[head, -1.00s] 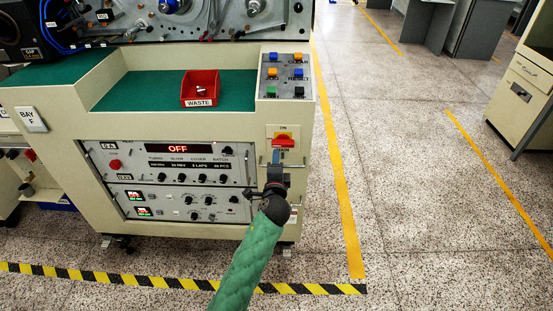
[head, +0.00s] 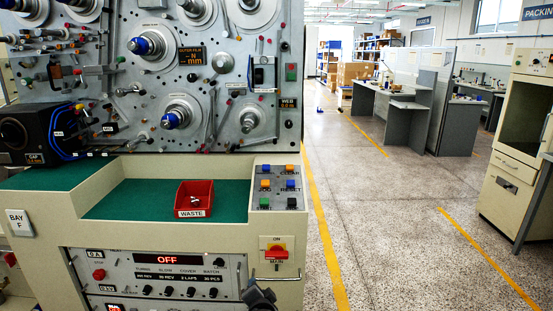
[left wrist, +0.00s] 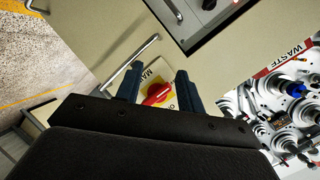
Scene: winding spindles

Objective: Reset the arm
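The winding machine's main switch (head: 275,251) has a red handle on a yellow plate marked ON and MAIN, low on the cream front. The red handle also shows in the left wrist view (left wrist: 157,94). My left gripper (head: 253,282) is at the bottom edge of the head view, below and left of the switch. In the left wrist view the left gripper (left wrist: 158,80) has its two fingers apart. The handle shows in the gap between them, and nothing is held. My right gripper is not in view.
A red waste bin (head: 194,199) sits on the green shelf, left of a button panel (head: 279,187). The display (head: 167,260) below reads OFF. A metal handle (left wrist: 131,60) juts from the front near my left fingers. Open floor lies to the right.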

